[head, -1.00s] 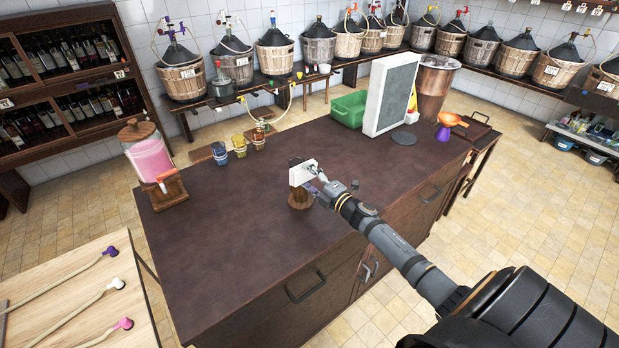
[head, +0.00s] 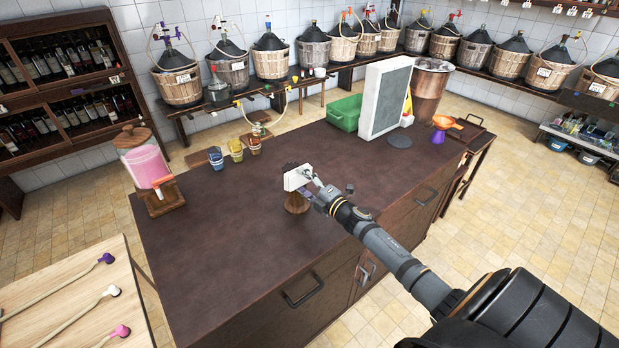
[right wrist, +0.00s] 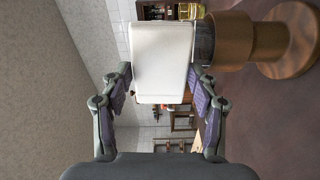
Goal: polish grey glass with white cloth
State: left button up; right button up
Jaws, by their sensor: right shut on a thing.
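My right gripper (head: 311,184) is shut on the white cloth (head: 297,178), a thick white pad. In the right wrist view the cloth (right wrist: 162,62) sits between the two fingers of the gripper (right wrist: 161,88). A dark grey glass (right wrist: 205,42) shows just beside the cloth, on top of a brown wooden stand (right wrist: 240,40). I cannot tell whether cloth and glass touch. In the head view the stand (head: 296,204) is on the dark table, and the cloth hides most of the glass (head: 290,166). My left gripper is not in view.
Blue (head: 216,158), yellow (head: 236,150) and orange (head: 254,145) glasses stand near the back left of the dark table (head: 230,230). A pink-filled jar (head: 145,165) is at its left end. A grey panel (head: 386,97) and green crate (head: 346,112) are behind. The front left tabletop is clear.

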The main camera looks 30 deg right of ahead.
jog(key=shift+f, duration=0.1)
jog(key=shift+s+d+f+b, duration=0.1)
jog(key=shift+s+f+b, duration=0.1)
jog(key=shift+s+b, duration=0.25)
jog(key=s, duration=0.2)
jog(key=shift+s+d+r+b, duration=0.1)
jog(key=shift+s+r+b, duration=0.1)
jog(key=shift+s+b, duration=0.15)
jog(key=s+p, duration=0.2)
jog(key=p, duration=0.1)
jog(key=shift+s+d+p, duration=0.2)
jog(key=shift+p, duration=0.1)
